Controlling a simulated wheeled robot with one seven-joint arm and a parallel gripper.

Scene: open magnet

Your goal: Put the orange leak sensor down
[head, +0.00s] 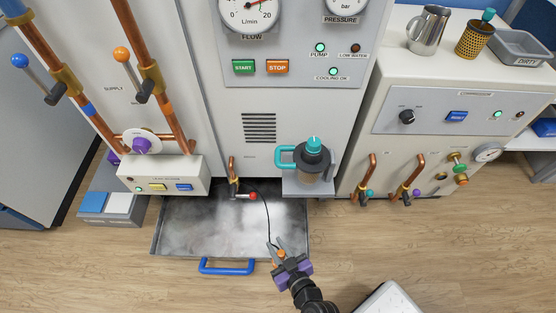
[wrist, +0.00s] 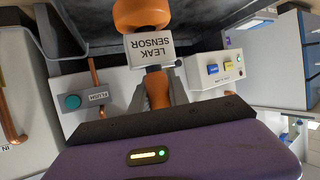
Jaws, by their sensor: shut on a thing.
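The orange leak sensor (head: 281,254) is between the fingers of my gripper (head: 281,245), near the front right corner of the metal tray (head: 185,222) in the head view. In the wrist view the sensor (wrist: 143,14) shows an orange round head, a white tag reading LEAK SENSOR upside down, and an orange stem between the grey fingers. A thin black cable (head: 267,215) runs up from it toward the cabinet. I cannot tell how high the sensor is above the tray. The tray is pulled out, with a blue handle (head: 227,270) in front.
A red-tipped drain valve (head: 252,196) hangs over the tray's back. A dark jug with a teal handle (head: 313,161) stands on a shelf at the right. A white control box (head: 164,176) is at the left. Wood floor (head: 420,250) is open to the right.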

